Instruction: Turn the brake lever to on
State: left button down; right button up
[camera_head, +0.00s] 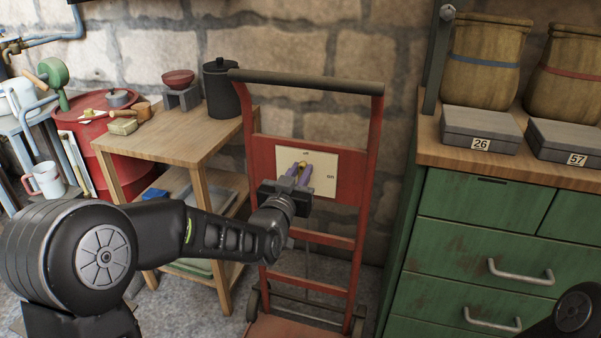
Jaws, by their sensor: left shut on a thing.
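A cream plate (326,165) is fixed to the upper part of the red hand truck (265,150). It has small dark marks, one near its top that seems to read off and one at its right that seems to read on. My left gripper (299,171), with purple fingers, is at the plate's left half and shut on the brake lever. Only a small yellowish bit of the brake lever (294,168) shows at the fingers; the rest is hidden, so its exact angle is hard to tell. My right gripper is out of view.
A wooden table (180,140) with a dark canister (222,92) and a red bowl (178,79) stands left of the truck. A green cabinet (470,220) with grey boxes and sacks stands close on the right. A stone wall is behind.

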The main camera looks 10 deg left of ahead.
pick_arm(q)
jog(key=shift+d+m, duration=0.15)
jog(key=shift+m, duration=0.25)
jog(key=m, duration=0.2)
jog(key=d+m, duration=0.1)
jog(key=m, duration=0.5)
jog(key=shift+s+d+f, duration=0.1)
jog(key=shift+d+f, duration=0.25)
jog(key=shift+f, duration=0.05)
jog(key=m, duration=0.3)
jog(key=f+m+p, duration=0.1)
jog(key=m, duration=0.1)
jog(key=shift+d+m, duration=0.3)
jog(key=shift+f+m+p, duration=0.15)
jog(key=shift+f+m, duration=0.1)
jog(key=shift+m, duration=0.65)
jog(key=shift+f+m+p, duration=0.15)
jog(key=shift+f+m, duration=0.1)
jog(key=shift+m, duration=0.65)
jog(key=c, duration=1.3)
grip_release()
